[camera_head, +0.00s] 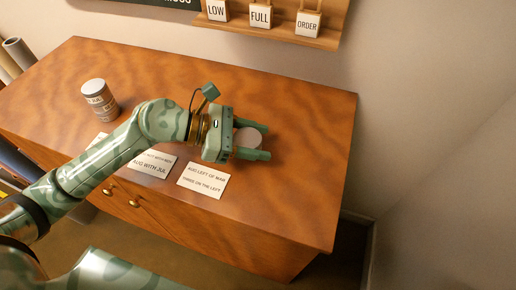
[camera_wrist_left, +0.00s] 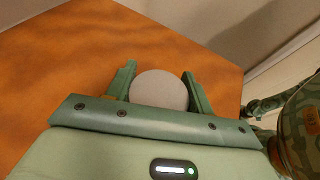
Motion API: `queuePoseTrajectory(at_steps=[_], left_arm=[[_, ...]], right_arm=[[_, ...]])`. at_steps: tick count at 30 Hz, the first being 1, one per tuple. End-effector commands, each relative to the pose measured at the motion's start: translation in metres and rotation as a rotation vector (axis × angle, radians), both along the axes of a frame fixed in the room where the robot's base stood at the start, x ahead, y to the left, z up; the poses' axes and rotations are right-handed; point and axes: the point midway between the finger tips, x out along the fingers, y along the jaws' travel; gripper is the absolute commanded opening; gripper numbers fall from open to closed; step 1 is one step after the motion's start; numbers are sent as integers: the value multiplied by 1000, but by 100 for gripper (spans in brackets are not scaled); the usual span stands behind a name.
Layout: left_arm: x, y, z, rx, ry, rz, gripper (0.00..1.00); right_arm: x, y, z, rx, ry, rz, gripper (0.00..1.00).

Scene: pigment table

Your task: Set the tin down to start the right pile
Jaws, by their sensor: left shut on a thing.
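My left gripper (camera_head: 256,142) reaches in from the left over the right half of the wooden table (camera_head: 300,190). It is shut on a grey round tin (camera_head: 247,138), which sits between its two green fingers. In the left wrist view the tin's flat round top (camera_wrist_left: 160,90) shows between the fingers. Whether the tin touches the tabletop I cannot tell. A stack of grey tins (camera_head: 100,100) with a pale label stands at the left back of the table. My right gripper is not in view.
A wall shelf (camera_head: 310,38) carries tags LOW, FULL and ORDER. The tabletop right of the gripper is clear.

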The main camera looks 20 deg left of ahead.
Motion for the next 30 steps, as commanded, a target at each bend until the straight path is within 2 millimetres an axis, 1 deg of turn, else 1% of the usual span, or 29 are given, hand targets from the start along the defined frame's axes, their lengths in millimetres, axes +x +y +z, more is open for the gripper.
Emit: queuePoseTrajectory(at_steps=[3,6,8,15,19,20,21,22,30], left_arm=[[9,-1,-12,-1,2,0,29],[7,-1,-34,-1,8,0,29],[7,-1,-41,0,7,0,29],[7,-1,-39,0,-1,0,29],[7,-1,-43,1,1,-1,29],[7,-1,-43,1,1,-1,55],[7,-1,-42,1,1,-1,66],[7,-1,-42,1,1,-1,74],[7,-1,-41,0,0,0,74]], right_arm=[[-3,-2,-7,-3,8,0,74],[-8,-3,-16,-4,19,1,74],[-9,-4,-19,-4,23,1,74],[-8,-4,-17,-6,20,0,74],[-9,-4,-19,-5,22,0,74],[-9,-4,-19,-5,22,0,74],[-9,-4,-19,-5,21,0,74],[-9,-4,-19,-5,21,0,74],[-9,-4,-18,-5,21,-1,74]])
